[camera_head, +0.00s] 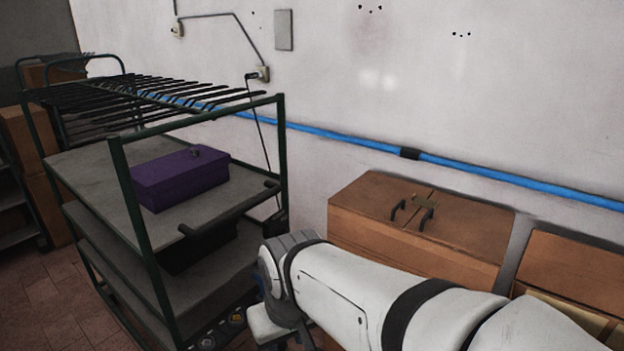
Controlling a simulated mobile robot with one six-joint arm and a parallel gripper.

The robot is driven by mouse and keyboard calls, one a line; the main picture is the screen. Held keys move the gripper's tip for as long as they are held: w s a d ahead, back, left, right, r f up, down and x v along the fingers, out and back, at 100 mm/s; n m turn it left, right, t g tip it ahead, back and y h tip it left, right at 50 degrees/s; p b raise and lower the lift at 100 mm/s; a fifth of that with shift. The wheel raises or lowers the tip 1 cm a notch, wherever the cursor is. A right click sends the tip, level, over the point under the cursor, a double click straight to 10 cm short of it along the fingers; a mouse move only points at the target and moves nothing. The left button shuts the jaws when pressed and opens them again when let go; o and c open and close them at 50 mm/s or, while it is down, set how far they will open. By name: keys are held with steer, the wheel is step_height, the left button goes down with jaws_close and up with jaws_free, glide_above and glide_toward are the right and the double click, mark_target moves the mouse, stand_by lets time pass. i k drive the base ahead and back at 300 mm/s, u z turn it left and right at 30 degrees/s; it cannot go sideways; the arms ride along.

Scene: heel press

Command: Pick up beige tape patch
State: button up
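I cannot make out a beige tape patch for certain in this view. A brown cardboard box (365,195) stands against the wall, with a small dark item (425,213) with curved black parts and a yellowish spot on its top. My white arm reaches in from the lower right and bends down beside the rack. My gripper does not show; it is hidden or below the picture's edge.
A green metal rack (137,235) with grey shelves stands at left, holding a purple box (182,182). Another brown box (575,265) stands at the right. A blue pipe (340,136) runs along the white wall. Tiled floor (60,305) shows lower left.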

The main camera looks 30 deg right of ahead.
mark_target(426, 203)
steer(key=z, duration=0.4)
steer(key=i, duration=1.4)
steer(key=z, duration=1.4)
steer(key=i, duration=0.6)
steer(key=z, duration=0.25)
steer(key=k, duration=0.9)
steer(key=z, duration=0.15)
steer(key=i, duration=0.9)
steer(key=u, duration=0.05)
